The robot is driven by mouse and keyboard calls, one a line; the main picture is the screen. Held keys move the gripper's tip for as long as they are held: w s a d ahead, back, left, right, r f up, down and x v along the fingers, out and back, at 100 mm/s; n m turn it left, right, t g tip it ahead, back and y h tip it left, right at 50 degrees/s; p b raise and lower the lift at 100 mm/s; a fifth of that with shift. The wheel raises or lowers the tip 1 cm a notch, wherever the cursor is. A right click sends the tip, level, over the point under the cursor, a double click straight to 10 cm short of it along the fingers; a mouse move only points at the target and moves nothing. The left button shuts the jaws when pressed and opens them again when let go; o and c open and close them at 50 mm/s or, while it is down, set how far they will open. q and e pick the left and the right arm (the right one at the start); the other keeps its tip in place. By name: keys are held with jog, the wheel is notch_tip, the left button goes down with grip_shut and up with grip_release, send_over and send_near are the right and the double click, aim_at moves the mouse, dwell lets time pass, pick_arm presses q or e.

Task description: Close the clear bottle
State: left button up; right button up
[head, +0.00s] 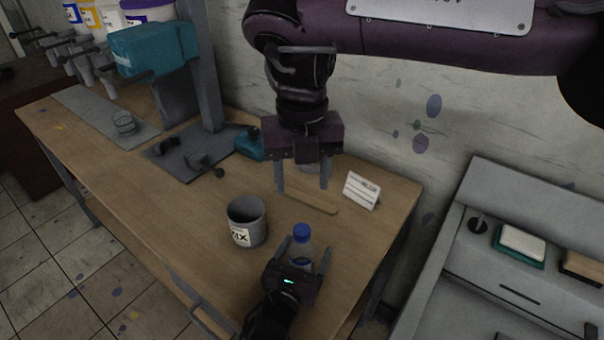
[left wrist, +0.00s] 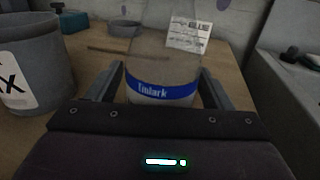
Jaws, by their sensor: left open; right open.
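The clear bottle (head: 303,248) stands upright near the front right of the wooden table. A blue cap (head: 302,231) shows at its top; I cannot tell whether it is tight. My left gripper (head: 305,254) is open at the bottle, one finger on each side. In the left wrist view the bottle (left wrist: 162,62), with a blue label band, stands between the spread fingers, and its top is out of frame. I cannot tell whether the fingers touch it. My right gripper (head: 302,188) is open and empty, pointing down behind the bottle and above a wooden stick (head: 312,203).
A grey cup (head: 247,222) stands left of the bottle, close to my left gripper. A white card (head: 362,190) stands at the back right. A teal and grey press (head: 155,50) is at the far left. A grey cabinet (head: 530,225) is on the right.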

pick_arm(q)
jog(key=v, duration=0.7)
jog(key=shift+s+a+b, duration=0.1)
jog(key=shift+s+b, duration=0.1)
jog(key=shift+b, duration=0.15)
